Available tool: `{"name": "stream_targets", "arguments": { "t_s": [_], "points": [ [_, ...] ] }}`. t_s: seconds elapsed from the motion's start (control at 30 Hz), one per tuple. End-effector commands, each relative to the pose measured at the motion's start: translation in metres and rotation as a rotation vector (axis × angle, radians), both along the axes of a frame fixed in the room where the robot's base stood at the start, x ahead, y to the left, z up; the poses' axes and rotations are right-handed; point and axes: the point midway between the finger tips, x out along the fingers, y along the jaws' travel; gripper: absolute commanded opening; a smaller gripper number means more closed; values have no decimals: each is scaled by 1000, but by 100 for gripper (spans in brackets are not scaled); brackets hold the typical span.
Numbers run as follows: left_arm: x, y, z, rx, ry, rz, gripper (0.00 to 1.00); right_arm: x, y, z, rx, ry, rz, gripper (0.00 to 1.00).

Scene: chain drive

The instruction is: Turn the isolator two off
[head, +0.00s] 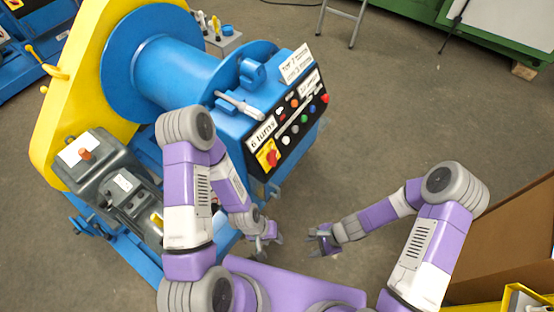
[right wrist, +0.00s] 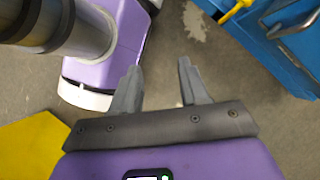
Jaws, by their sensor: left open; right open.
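A red rotary switch on a yellow plate (head: 268,155) sits at the lower left of the black control panel (head: 290,122) on the blue machine. It looks like an isolator, but I cannot read a number on it or tell its position. My left gripper (head: 268,238) is open and empty, low in front of the machine, below and apart from the panel. My right gripper (head: 321,241) is open and empty, to the right of the left one. Its two fingers also show in the right wrist view (right wrist: 158,82), with bare floor between them.
The blue winding machine (head: 180,68) with its yellow guard (head: 62,105) fills the left. Grey motor boxes (head: 118,180) sit at its near side. A brown board (head: 515,230) and yellow edging stand at the right. Floor right of the panel is clear.

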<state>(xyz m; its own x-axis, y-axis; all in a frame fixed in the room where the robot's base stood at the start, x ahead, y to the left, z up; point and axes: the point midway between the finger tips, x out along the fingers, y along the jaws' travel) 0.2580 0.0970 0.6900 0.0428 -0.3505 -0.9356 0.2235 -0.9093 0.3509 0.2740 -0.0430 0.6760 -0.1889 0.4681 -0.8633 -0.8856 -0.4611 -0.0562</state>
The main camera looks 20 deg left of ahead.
Motion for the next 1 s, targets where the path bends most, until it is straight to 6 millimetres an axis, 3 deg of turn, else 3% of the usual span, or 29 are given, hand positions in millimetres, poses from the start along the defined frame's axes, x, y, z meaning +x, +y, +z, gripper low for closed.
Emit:
{"name": "stream_targets", "arguments": {
  "t_s": [0.17, 0.3, 0.43, 0.6, 0.77, 1.0],
  "points": [
    [1, 0, -8, 0, -1, 0, 43, 45, 63, 8, 166, 254, -442, 45],
    [1, 0, -12, 0, -2, 1, 43, 101, 107, 27, 353, 426, -782, 45],
    [1, 0, -15, 0, -2, 1, 43, 158, 131, 45, 537, 547, -1047, 45],
    [1, 0, -18, 0, -2, 1, 43, 211, 139, 63, 721, 636, -1265, 45],
    [1, 0, -19, 0, -2, 1, 43, 231, 141, 69, 794, 666, -1343, 45],
    [1, 0, -29, 0, -2, 1, 43, 247, 168, 59, 800, 667, -1347, 45]
  ]
}}
